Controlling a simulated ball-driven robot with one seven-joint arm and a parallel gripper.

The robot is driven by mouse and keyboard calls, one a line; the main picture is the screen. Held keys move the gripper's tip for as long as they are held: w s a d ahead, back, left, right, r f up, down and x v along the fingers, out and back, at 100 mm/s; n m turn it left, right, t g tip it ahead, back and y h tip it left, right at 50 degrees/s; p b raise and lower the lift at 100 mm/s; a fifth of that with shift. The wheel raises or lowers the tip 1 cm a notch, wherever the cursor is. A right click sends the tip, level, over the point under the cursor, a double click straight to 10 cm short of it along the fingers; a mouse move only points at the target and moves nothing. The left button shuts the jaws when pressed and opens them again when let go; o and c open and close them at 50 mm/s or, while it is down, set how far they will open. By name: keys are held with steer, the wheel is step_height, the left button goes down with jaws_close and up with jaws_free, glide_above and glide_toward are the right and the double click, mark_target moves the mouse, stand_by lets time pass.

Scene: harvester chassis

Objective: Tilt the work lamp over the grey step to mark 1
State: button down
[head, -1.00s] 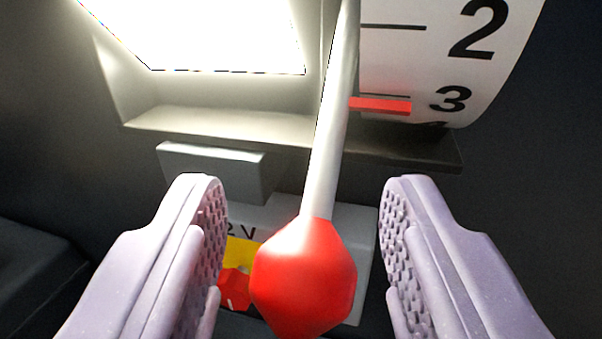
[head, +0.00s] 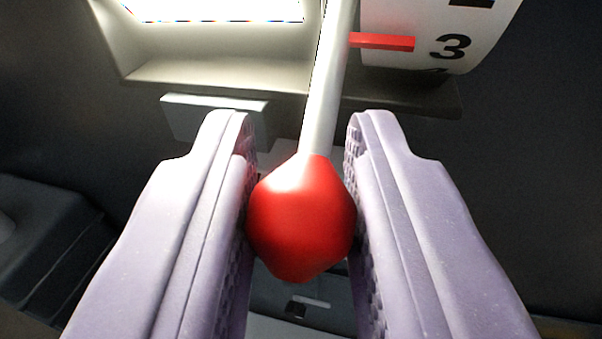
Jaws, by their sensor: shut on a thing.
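The work lamp (head: 220,72) is at the top of the view, its bright panel lit and partly cut off by the top edge. A pale lever (head: 322,110) comes down from it and ends in a red knob (head: 301,218). My gripper (head: 301,212) is shut on the red knob, one purple finger on each side. A white curved scale (head: 440,22) is at the upper right. The red pointer (head: 382,41) points to 3 on the scale. Mark 1 is not in view. Part of a 2 is cut by the top edge.
A grey block (head: 212,118) sits below the lamp, behind the left finger. A dark box-like shape (head: 45,235) is at the left edge. Dark panels lie on both sides. What lies below the knob is mostly hidden by my fingers.

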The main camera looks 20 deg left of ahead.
steer(key=r+g+p, duration=0.1)
steer(key=r+p, duration=0.1)
steer(key=p, duration=0.2)
steer(key=s+r+g+p, duration=0.1)
steer(key=r+g+p, duration=0.1)
steer(key=p, duration=0.2)
steer(key=shift+s+m+h, duration=0.15)
steer(key=shift+m+h, duration=0.15)
steer(key=shift+s+r+m+g+p, duration=0.15)
steer(key=shift+r+g+p, duration=0.45)
steer(key=shift+p, duration=1.05)
steer(key=shift+s+r+m+g+p, duration=0.15)
steer(key=shift+r+g+p, duration=0.4)
steer(key=shift+p, duration=1.1)
steer(key=shift+w+r, duration=0.1)
steer(key=shift+r, duration=0.1)
steer(key=c, duration=0.9)
jaws_free()
steer(key=shift+f, duration=0.15)
steer(key=p+v, duration=0.1)
steer(key=v, duration=0.7)
steer(key=shift+a, duration=0.1)
